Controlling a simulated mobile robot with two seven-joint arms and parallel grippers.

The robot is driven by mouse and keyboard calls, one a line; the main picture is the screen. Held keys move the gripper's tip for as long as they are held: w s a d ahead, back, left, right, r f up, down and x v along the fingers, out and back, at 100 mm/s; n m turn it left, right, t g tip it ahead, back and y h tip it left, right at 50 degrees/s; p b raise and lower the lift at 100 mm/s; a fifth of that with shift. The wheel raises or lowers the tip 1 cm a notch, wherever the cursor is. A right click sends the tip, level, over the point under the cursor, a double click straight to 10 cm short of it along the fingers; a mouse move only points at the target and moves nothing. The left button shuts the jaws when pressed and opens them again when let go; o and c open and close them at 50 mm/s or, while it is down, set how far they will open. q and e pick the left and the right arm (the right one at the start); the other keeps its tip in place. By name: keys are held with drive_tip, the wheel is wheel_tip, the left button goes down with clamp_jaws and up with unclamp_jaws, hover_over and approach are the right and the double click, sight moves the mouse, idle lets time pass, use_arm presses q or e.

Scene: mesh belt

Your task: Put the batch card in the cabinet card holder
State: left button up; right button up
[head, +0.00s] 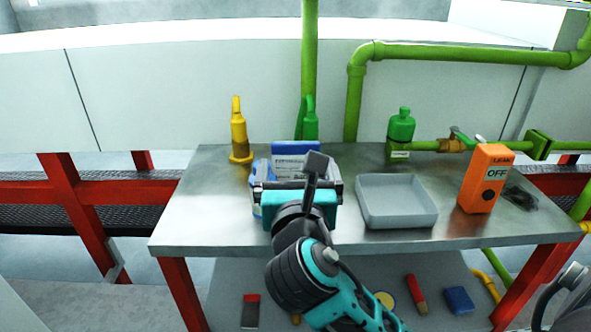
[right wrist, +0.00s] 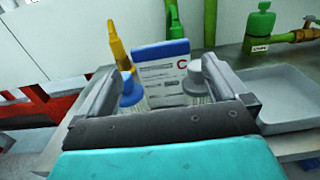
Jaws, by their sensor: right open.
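The batch card (head: 292,165), white with a blue top band, stands upright on the metal table. The right wrist view shows the card (right wrist: 163,76) with printed lines and a red letter C. My right gripper (head: 297,184) is open in front of the card. In the right wrist view the open fingers (right wrist: 158,84) lie left and right of the card's lower part; I cannot tell whether they touch it. The card's lower edge is hidden behind the gripper. I cannot make out a cabinet card holder. My left gripper is not in view.
A blue item (right wrist: 130,92) and a grey-capped item (right wrist: 196,74) flank the card closely. Yellow (head: 239,135) and green (head: 401,126) bottles stand behind. Green pipes run behind the table.

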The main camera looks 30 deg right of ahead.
sight(296, 146)
drive_tip(key=x, duration=0.4)
drive_tip(key=b+x, duration=0.1)
drive_tip(key=x, duration=0.1)
drive_tip(key=shift+w+d+r, duration=0.15)
drive_tip(key=shift+w+r, duration=0.15)
drive_tip(key=shift+w, duration=0.05)
drive_tip(key=c, duration=0.8)
drive_tip(key=shift+r, duration=0.1)
